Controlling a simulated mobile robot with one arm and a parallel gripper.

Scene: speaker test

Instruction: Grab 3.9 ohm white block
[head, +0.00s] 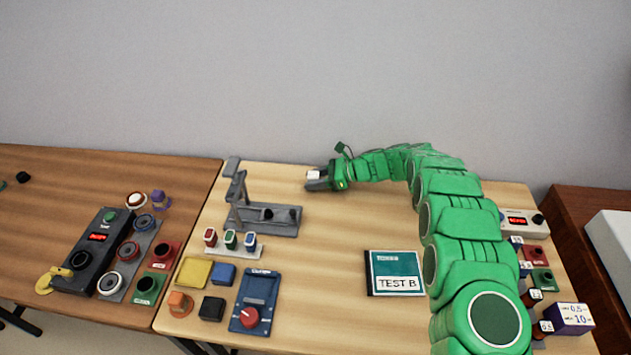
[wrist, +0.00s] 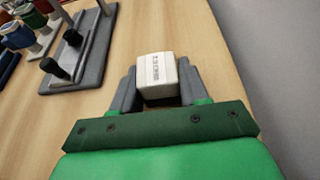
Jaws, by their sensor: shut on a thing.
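My gripper (head: 318,179) is at the far side of the light wood table, with my green arm reaching in from the right. It is shut on a small white block (head: 314,175). In the wrist view the white block (wrist: 158,74) sits between the two grey fingers of my gripper (wrist: 158,90). Dark print runs along its top face, too small to read, so I cannot tell its value. I cannot tell whether the block touches the table.
A grey stand (head: 262,219) is left of my gripper. Several coloured parts sit on a pale rack (head: 232,251). A teal TEST B box (head: 396,272) lies mid-table. Bare table lies between the stand and my arm. A wall (head: 300,80) is close behind.

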